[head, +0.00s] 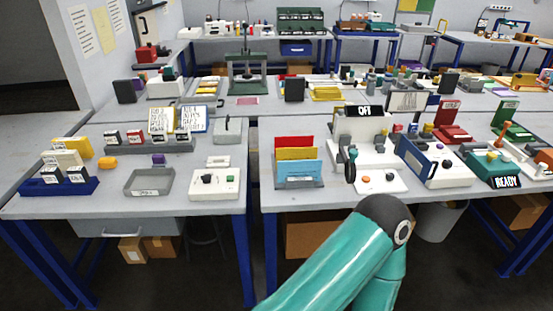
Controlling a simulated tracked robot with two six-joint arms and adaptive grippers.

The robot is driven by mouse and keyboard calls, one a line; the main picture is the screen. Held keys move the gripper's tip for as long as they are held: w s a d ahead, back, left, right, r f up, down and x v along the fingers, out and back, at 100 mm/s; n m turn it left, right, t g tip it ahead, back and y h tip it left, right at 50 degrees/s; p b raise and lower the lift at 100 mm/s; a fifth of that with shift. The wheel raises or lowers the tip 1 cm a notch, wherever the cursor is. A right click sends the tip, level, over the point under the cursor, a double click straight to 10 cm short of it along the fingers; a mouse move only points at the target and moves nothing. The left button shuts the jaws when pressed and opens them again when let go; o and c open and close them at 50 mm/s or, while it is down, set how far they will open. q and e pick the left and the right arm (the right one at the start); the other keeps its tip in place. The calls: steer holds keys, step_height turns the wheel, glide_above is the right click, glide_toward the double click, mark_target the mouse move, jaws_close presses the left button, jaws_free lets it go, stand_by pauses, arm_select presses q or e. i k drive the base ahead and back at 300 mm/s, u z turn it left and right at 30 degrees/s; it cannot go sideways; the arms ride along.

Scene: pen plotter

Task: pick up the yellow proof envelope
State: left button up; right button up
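A yellow envelope (296,154) stands upright in a grey rack (300,184) near the front left of the right-hand table. It is the middle one of three, with a red envelope (294,141) behind it and a blue one (298,169) in front. Only its upper strip shows; the blue envelope hides the lower part. Neither of my grippers is in view. A teal link of my own arm shows at the bottom, below and right of the rack, apart from it.
A white machine with an OFF sign (365,111) stands right of the rack. A white control box (216,184) and a grey tray (150,181) are on the left table. A gap separates the tables. Bare tabletop (298,204) lies in front of the rack.

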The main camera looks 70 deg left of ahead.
mark_target(289, 154)
steer(key=z, duration=1.6)
steer(key=i, duration=0.1)
steer(key=u, duration=3.3)
steer(key=i, duration=1.1)
steer(key=z, duration=0.2)
